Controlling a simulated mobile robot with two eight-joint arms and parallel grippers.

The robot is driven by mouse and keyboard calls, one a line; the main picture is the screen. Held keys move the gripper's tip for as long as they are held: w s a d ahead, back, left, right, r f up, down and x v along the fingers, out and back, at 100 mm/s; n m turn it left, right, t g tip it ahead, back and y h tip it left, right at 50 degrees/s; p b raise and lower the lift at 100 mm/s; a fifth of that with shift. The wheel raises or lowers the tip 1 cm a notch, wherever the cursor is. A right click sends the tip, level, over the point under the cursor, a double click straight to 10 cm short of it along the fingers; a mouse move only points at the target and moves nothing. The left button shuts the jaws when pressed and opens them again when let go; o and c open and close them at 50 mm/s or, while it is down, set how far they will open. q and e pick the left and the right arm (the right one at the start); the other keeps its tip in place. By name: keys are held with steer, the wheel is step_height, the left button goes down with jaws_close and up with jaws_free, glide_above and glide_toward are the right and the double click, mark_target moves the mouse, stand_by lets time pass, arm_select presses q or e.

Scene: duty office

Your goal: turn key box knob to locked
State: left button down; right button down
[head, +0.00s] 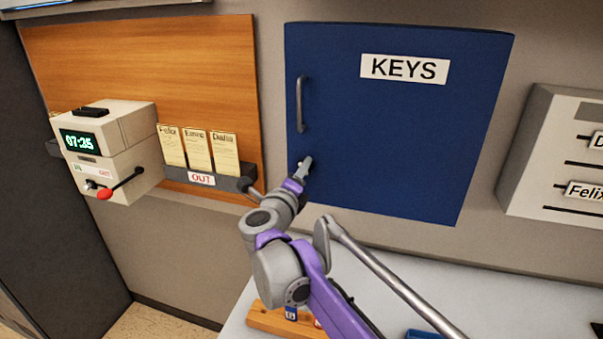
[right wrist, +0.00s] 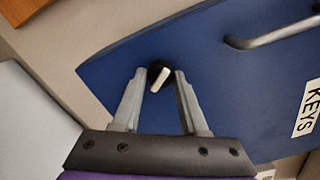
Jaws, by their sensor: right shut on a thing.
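The blue key box (head: 400,140) hangs on the wall with its door closed, a KEYS label (head: 405,69) and a grey bar handle (head: 299,104). My right gripper (head: 305,166) is at the lower left of the door, below the handle. In the right wrist view, the knob (right wrist: 160,78) is round and black with a white pointer bar, which is tilted in that picture. The fingers of my right gripper (right wrist: 159,74) are shut on the knob, one on each side. In the head view the gripper hides the knob. My left gripper is not in view.
A time clock (head: 112,150) with a red-tipped lever and a card rack (head: 213,184) marked OUT are to the left. A board with name labels (head: 553,165) is at the right. Below are a pale desktop (head: 400,295) and a wooden block (head: 270,319).

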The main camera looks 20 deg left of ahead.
steer(key=n+b, duration=0.1)
steer(key=n, duration=0.9)
steer(key=shift+f+n, duration=0.1)
steer(key=shift+n, duration=0.5)
steer(key=shift+c, duration=2.2)
jaws_free()
steer(key=s+b, duration=0.1)
steer(key=s, duration=1)
steer(key=shift+a, duration=0.15)
steer(key=shift+w, duration=0.1)
